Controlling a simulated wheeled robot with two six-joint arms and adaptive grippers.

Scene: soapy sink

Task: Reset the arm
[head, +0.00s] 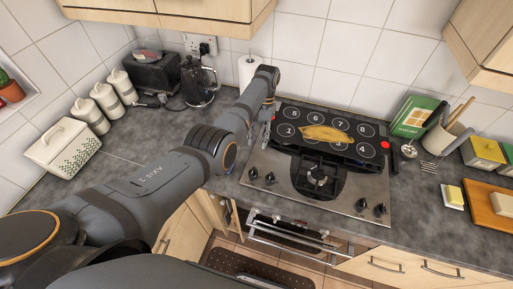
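My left arm (135,190) reaches in from the lower left, across the counter's front edge, and bends at the left side of the hob. Its end, with the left gripper (262,122), is a small dark shape by the left end of a black numbered board (348,136). The fingertips cannot be made out, so open or shut is unclear, and I see nothing held. My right gripper is not in view.
A yellow-brown item (325,133) lies on the board at the back of the hob (345,195). A kettle (198,82), toaster (152,70) and canisters (107,101) stand left. A green book (413,117), utensil pot (440,138) and wooden board (481,203) are right. Cupboards (490,45) hang above.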

